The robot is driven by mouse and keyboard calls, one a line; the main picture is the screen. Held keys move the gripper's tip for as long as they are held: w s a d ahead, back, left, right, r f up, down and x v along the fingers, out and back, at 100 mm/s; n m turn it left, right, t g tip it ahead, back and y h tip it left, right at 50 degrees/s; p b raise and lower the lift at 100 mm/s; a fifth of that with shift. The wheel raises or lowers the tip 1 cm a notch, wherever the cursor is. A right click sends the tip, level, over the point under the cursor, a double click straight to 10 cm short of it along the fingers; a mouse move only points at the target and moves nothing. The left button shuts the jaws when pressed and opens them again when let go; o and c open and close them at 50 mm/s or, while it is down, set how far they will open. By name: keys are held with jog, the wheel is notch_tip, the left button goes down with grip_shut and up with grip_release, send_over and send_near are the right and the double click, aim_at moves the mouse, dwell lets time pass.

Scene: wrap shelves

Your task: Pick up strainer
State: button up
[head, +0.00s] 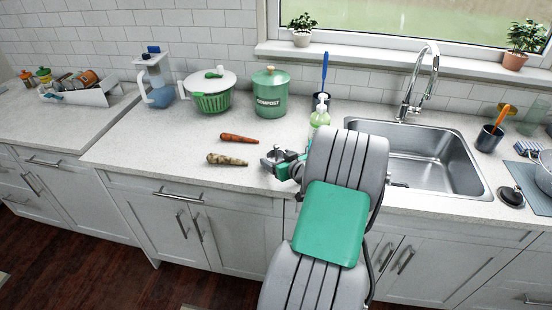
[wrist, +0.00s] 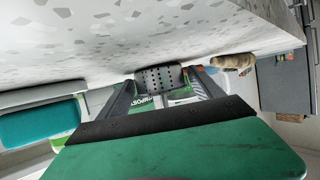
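The strainer is a small, dark grey, perforated metal piece in the wrist view (wrist: 161,77). It sits between the two fingertips of my gripper (wrist: 160,84), with a finger against each side. In the head view my gripper (head: 280,165) is at the counter's front edge, left of the sink. A small grey metal piece shows at its tip there, partly hidden by the fingers. The gap between strainer and counter cannot be judged well.
Two carrot-like vegetables (head: 239,138) (head: 227,160) lie left of my gripper. A green compost bin (head: 270,98), a salad spinner (head: 211,98) and a water pitcher (head: 156,82) stand behind. The sink (head: 420,155) is to the right. A soap bottle (head: 320,117) stands near my arm.

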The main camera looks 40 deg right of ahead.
jog(key=c, duration=1.2)
